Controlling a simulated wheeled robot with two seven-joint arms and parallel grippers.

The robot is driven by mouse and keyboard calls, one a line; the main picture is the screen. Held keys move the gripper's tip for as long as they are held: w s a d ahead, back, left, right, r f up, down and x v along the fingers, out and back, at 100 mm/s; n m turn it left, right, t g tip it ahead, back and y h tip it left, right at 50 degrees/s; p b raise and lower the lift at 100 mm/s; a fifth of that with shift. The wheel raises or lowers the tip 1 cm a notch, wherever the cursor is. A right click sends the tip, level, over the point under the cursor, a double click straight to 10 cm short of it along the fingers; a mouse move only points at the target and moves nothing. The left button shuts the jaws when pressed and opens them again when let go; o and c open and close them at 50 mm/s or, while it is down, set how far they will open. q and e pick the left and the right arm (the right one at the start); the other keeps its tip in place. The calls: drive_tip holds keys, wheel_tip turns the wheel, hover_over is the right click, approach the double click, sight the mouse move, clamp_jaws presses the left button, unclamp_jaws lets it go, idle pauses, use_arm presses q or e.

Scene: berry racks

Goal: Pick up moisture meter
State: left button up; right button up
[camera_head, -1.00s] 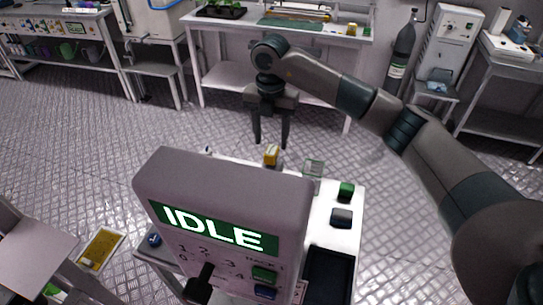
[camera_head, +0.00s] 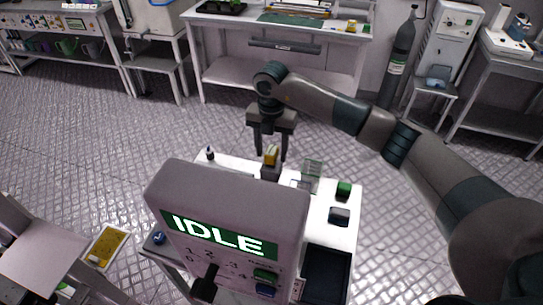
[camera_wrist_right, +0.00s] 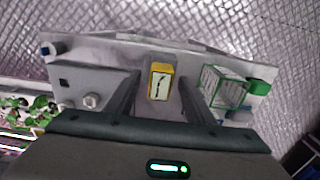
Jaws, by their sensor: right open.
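The moisture meter (camera_head: 270,156) is a small yellow device with a dark lower part, standing on the white table behind the grey IDLE box. In the right wrist view its yellow face with a white dial (camera_wrist_right: 160,82) lies between my two fingers. My right gripper (camera_head: 270,158) is open and points down at the meter, one finger on each side, with no visible grip. The right wrist view shows the open fingers (camera_wrist_right: 158,98) with gaps to the meter. The meter's lower part is partly hidden by the IDLE box. My left gripper is not in view.
The tall grey IDLE box (camera_head: 229,216) stands in front of the meter. A clear box (camera_head: 312,172), a green block (camera_head: 344,189) and a dark block (camera_head: 339,216) sit to the right on the white table (camera_head: 322,215).

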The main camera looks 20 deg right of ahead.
drive_tip(key=c, duration=1.2)
drive_tip(key=shift+o, duration=0.2)
drive_tip(key=shift+r, duration=0.15)
drive_tip(key=shift+r+b, duration=0.4)
drive_tip(key=shift+b, duration=0.05)
drive_tip(key=r, duration=0.1)
drive_tip(key=r+b, duration=0.2)
drive_tip(key=shift+s+a+r, duration=0.1)
drive_tip(key=shift+s+a, duration=0.05)
drive_tip(key=shift+s, duration=0.15)
drive_tip(key=s+a+r+b, duration=0.3)
drive_tip(key=s+r, duration=0.3)
drive_tip(key=s, duration=0.4)
drive_tip(key=shift+s+a+r+b, duration=0.15)
drive_tip(key=shift+a+r+b, duration=0.25)
drive_tip(key=shift+a, duration=0.1)
